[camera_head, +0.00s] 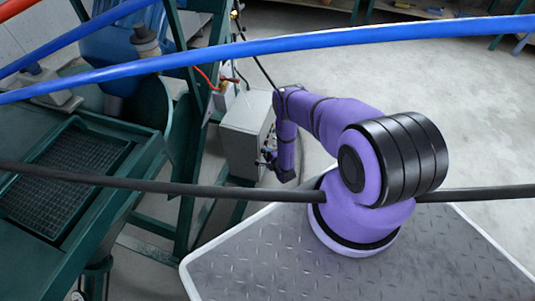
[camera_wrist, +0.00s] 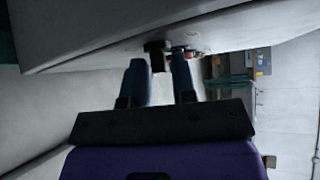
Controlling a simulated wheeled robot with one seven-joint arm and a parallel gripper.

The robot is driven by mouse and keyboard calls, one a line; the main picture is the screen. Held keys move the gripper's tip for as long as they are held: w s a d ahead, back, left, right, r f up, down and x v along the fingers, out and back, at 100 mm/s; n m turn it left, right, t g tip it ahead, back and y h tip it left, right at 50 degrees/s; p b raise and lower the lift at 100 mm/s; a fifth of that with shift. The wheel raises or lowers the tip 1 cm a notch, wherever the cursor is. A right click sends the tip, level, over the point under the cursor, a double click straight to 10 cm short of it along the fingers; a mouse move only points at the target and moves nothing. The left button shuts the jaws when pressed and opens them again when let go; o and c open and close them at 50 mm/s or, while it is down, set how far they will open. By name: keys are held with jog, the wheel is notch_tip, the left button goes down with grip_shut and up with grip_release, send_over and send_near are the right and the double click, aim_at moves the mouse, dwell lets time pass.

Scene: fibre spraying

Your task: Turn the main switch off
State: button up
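A grey control box (camera_head: 240,135) is fixed to the green frame in the head view. In the wrist view the box (camera_wrist: 120,35) fills the top, and a dark knob (camera_wrist: 155,46) sticks out from its face. This knob looks like the main switch; its setting cannot be read. My gripper (camera_wrist: 158,65) is open, with its two blue-grey fingers apart. The knob shows between and just beyond the fingertips, nearer the left finger; contact cannot be told. In the head view my gripper (camera_head: 268,157) is at the box's right face, partly hidden by my arm.
Small red and dark controls (camera_wrist: 190,54) sit right of the knob, by the right fingertip. Blue hoses (camera_head: 300,43) and a black hose (camera_head: 150,185) cross the head view. Green machinery with a grate (camera_head: 65,170) stands left. The floor at right is open.

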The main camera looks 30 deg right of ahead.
jog(key=shift+n+t, duration=0.4)
jog(key=shift+t, duration=0.1)
jog(key=o, duration=0.7)
jog(key=shift+s, duration=0.1)
jog(key=s+a+r, duration=0.1)
jog(key=s, duration=0.9)
jog(key=shift+s+r, duration=0.25)
jog(key=shift+r, duration=0.1)
jog(key=shift+a, duration=0.1)
